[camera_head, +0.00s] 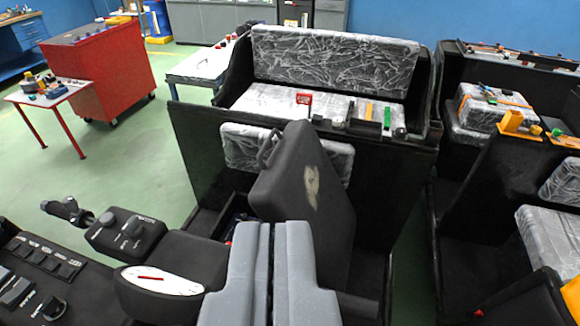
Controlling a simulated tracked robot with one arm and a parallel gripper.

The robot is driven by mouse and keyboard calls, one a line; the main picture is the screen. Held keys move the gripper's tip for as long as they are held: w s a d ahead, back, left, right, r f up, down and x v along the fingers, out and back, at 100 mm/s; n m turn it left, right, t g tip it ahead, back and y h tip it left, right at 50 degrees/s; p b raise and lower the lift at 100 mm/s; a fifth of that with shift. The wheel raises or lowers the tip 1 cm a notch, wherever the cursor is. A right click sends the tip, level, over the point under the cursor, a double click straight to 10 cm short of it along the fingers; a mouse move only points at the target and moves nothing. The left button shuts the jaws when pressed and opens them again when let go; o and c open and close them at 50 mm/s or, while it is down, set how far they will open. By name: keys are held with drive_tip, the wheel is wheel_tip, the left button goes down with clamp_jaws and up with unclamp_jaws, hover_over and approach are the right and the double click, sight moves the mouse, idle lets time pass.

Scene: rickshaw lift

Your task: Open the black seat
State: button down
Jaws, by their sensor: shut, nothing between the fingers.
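The black seat (295,185) is a dark padded panel in the centre, standing steeply tilted, with a pale worn patch on its face. A dark loop like a handle shows at its upper left edge. My gripper (273,228) is at the bottom centre, its two grey fingers side by side and shut with nothing between them. The fingertips overlap the lower part of the seat in the picture; I cannot tell whether they touch it. The seat's lower edge is partly hidden behind my gripper.
Behind the seat is a black-framed bench with plastic-wrapped cushions (335,62) and small items on its ledge. A black control console (125,232) with a joystick and a white gauge is at left. Similar black seating (465,240) stands at right. Green floor (140,150) is clear at left.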

drive_tip(key=shift+w+d, duration=0.1)
drive_tip(key=w+f+m+g+y, duration=0.1)
drive_tip(key=w+f+y, duration=0.1)
drive_tip(key=w+f, duration=0.35)
drive_tip(key=w+f+m+y, duration=0.1)
drive_tip(key=w+f+y, duration=0.1)
drive_tip(key=w, duration=0.7)
drive_tip(key=w+f+m+g+y, duration=0.1)
drive_tip(key=w+f, duration=0.3)
drive_tip(key=w, duration=0.3)
drive_tip(key=m, duration=0.6)
approach(286, 167)
drive_tip(key=shift+w+d, duration=0.85)
drive_tip(key=shift+w, duration=1.05)
drive_tip(key=shift+y, duration=0.3)
drive_tip(key=shift+w+a+f+p, duration=0.15)
drive_tip(key=shift+w+a+f, duration=0.15)
drive_tip(key=shift+a, duration=0.3)
drive_tip(key=shift+w+a+f+p, duration=0.15)
drive_tip(key=shift+a+f, duration=0.15)
drive_tip(key=shift+a, duration=0.3)
drive_tip(key=shift+w+a+f+p, duration=0.15)
drive_tip(key=shift+w+a+f, duration=0.15)
drive_tip(key=shift+a, duration=0.3)
drive_tip(key=shift+g, duration=0.3)
